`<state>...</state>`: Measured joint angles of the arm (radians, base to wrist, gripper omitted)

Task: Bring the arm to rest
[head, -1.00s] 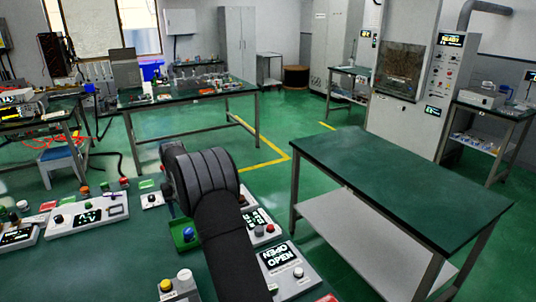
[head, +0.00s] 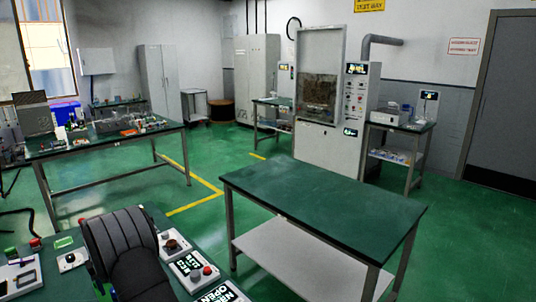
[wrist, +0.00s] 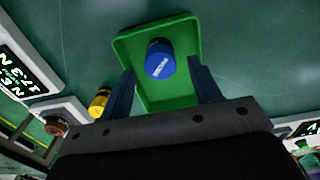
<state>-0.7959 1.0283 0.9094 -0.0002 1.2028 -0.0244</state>
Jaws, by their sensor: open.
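My gripper (wrist: 160,66) is open in the wrist view, its two dark fingers apart with nothing held between them. A green tray (wrist: 188,32) with a blue round knob or cap (wrist: 160,60) lies beyond and between the fingertips. Whether the fingers touch the tray cannot be told. In the head view my black arm shows at the lower left, over the control desk (head: 60,284). The gripper itself is hidden there.
A yellow button (wrist: 99,102) sits left of the fingers. Display panels with buttons (head: 190,268) lie right of my arm. A bare green-topped table (head: 320,205) stands further right, with open floor around it. A tall machine (head: 318,150) stands behind.

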